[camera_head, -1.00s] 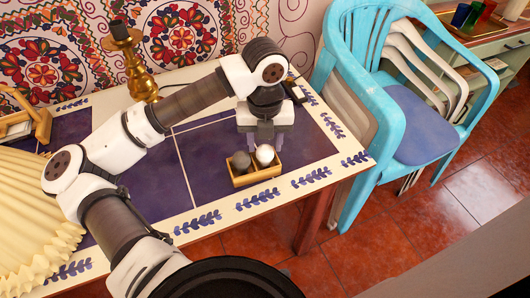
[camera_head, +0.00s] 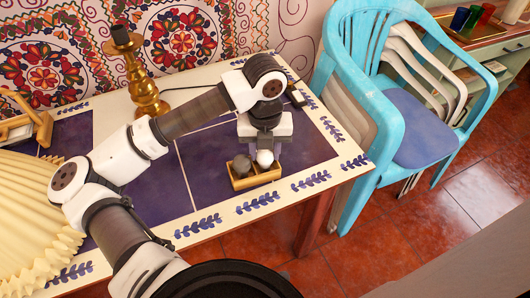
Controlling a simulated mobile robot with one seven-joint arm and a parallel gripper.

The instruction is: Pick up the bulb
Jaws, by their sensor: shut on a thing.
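A white round bulb (camera_head: 265,159) stands at the right end of a small wooden tray (camera_head: 257,180) near the front edge of the table. A dark grey ball (camera_head: 242,164) sits in the tray at its left. My gripper (camera_head: 265,150) points down over the tray, with its fingers on either side of the bulb, shut on it. The bulb's top is partly hidden by the gripper. The bulb is low at the tray; I cannot tell whether it is clear of it.
A blue-and-white tiled table (camera_head: 210,224) carries a brass candlestick (camera_head: 143,85) at the back and a pleated cream lampshade (camera_head: 35,215) at the left. A turquoise chair (camera_head: 385,110) stands beside the table's right edge. The tiles left of the tray are clear.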

